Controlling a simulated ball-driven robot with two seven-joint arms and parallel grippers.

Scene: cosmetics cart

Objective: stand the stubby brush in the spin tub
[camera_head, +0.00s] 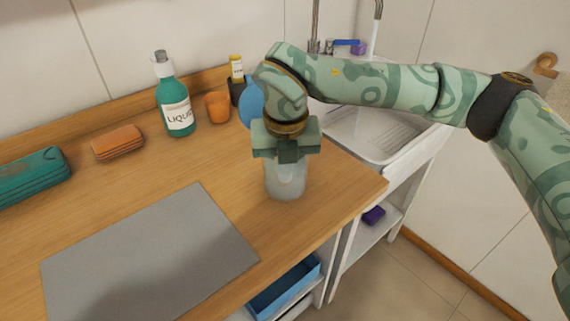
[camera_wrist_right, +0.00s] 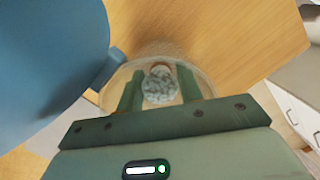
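A clear, cup-like tub, which I take for the spin tub (camera_head: 286,185), stands on the wooden counter near its right end. In the right wrist view the tub's clear, round rim (camera_wrist_right: 160,48) surrounds the fingers. The stubby brush (camera_wrist_right: 160,88), with a round, speckled grey bristle head and a tan part beyond, is between the fingers. My right gripper (camera_head: 287,160) points down directly over the tub, its fingers (camera_wrist_right: 160,92) close against both sides of the brush. I cannot tell whether the brush touches the tub's floor. My left gripper is not in view.
A blue object (camera_head: 251,103) stands close behind my right gripper and fills the wrist view's left side (camera_wrist_right: 45,60). A green bottle (camera_head: 175,100), orange cup (camera_head: 217,107), orange block (camera_head: 118,143) and teal case (camera_head: 32,178) are farther back. A grey mat (camera_head: 150,255) lies clear. A sink (camera_head: 375,135) is at right.

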